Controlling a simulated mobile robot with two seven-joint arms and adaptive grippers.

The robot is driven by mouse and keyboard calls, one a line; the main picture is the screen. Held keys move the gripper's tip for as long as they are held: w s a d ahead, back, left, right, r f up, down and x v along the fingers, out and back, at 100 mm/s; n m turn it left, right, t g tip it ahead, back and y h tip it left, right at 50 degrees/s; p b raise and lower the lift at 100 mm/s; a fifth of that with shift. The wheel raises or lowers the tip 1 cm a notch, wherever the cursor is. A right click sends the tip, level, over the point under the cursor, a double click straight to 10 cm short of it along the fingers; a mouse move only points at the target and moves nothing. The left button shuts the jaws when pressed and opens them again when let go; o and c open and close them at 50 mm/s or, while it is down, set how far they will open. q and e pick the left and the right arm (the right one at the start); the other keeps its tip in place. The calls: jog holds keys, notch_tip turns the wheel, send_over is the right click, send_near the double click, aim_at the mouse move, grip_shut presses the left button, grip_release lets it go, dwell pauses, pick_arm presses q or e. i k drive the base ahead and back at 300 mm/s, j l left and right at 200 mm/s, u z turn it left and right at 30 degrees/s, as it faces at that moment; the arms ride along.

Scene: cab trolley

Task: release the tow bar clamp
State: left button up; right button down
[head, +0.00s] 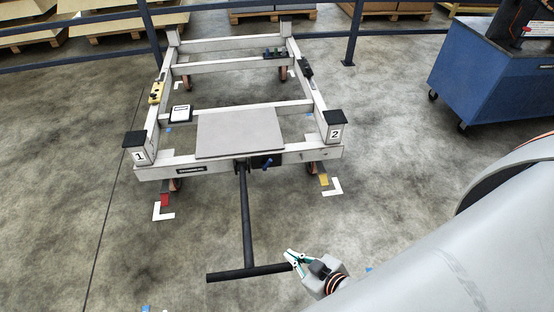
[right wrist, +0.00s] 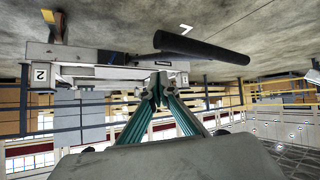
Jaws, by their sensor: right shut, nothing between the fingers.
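The tow bar (head: 246,215) is a black T-shaped bar running from the front of a white trolley frame (head: 185,172) toward me. Its crossbar (head: 225,275) is at the near end and also shows in the right wrist view (right wrist: 205,48). A dark clamp block with a blue lever (head: 266,163) sits at the front beam, by the bar's far end. My right gripper (head: 290,256) is shut and empty, close to the crossbar's right end; I cannot tell whether they touch. It also shows in the right wrist view (right wrist: 158,88). My left gripper is out of view.
A grey plate (head: 240,132) lies on the trolley, with posts marked 1 (head: 138,150) and 2 (head: 335,130). A blue cart (head: 490,75) stands at the upper right. A blue railing (head: 354,35) and pallets are behind. Floor beside the bar is clear.

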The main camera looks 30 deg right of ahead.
aim_at(264, 166)
jog(key=l+u, duration=0.2)
jog(key=l, duration=0.95)
jog(key=l+u, duration=0.2)
jog(key=l, duration=0.9)
jog(key=l+u, duration=0.2)
jog(key=l, duration=0.95)
jog(key=i, duration=0.2)
